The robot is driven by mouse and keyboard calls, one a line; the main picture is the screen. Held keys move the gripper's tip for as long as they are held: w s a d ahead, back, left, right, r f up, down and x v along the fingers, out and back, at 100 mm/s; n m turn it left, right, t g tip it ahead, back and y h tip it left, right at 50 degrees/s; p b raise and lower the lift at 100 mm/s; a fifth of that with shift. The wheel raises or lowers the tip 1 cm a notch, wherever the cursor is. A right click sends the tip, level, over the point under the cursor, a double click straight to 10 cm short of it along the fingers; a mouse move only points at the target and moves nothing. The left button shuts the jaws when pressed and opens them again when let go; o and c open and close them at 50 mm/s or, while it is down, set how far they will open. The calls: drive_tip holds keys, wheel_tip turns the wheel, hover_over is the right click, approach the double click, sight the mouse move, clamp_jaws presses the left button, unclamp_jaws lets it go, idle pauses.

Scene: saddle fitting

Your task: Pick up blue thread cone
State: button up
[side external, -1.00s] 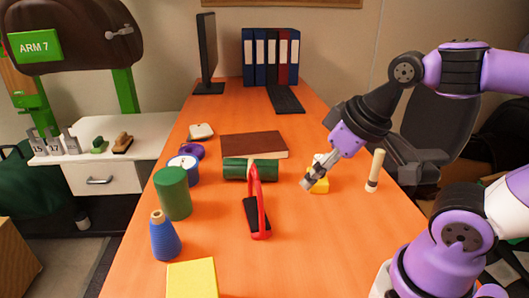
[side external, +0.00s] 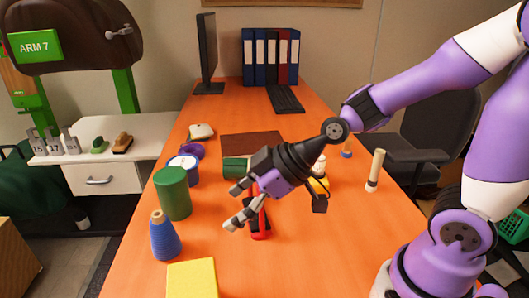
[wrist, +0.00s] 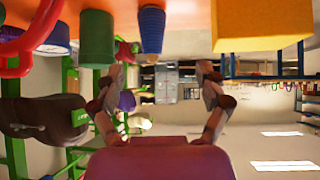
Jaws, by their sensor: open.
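The blue thread cone (side external: 164,236) stands upright at the left front of the orange table, with a tan tip on top. It also shows upside down in the wrist view (wrist: 152,30), at the top between my finger lines. My gripper (side external: 232,206) is open and empty, to the right of the cone and above the table, pointing left. In the wrist view its two fingers (wrist: 161,84) are spread wide, with nothing between them. The gripper and the cone are apart.
A green cylinder (side external: 173,193) stands just behind the cone, and a yellow block (side external: 192,280) lies in front to its right. A red-handled tool (side external: 259,225) lies partly hidden under my gripper. A blue-and-white roll (side external: 184,168) sits further back. Bare table separates cone and gripper.

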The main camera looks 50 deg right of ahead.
sight(169, 222)
drive_tip(key=w+a+f+t, duration=0.1)
drive_tip(key=w, duration=0.2)
drive_tip(key=w+a+f+t+y, duration=0.1)
drive_tip(key=w+a+f+t, duration=0.1)
drive_tip(key=w, duration=0.1)
drive_tip(key=w+a+f+m+t+y, duration=0.1)
drive_tip(key=w+a, duration=0.1)
drive_tip(key=w, duration=0.1)
drive_tip(key=shift+a+f+t, duration=0.25)
drive_tip(key=shift+f+t, duration=0.05)
drive_tip(key=shift+t, duration=0.1)
drive_tip(key=x, duration=0.5)
drive_tip(key=shift+f, duration=0.4)
drive_tip(key=c, duration=1.3)
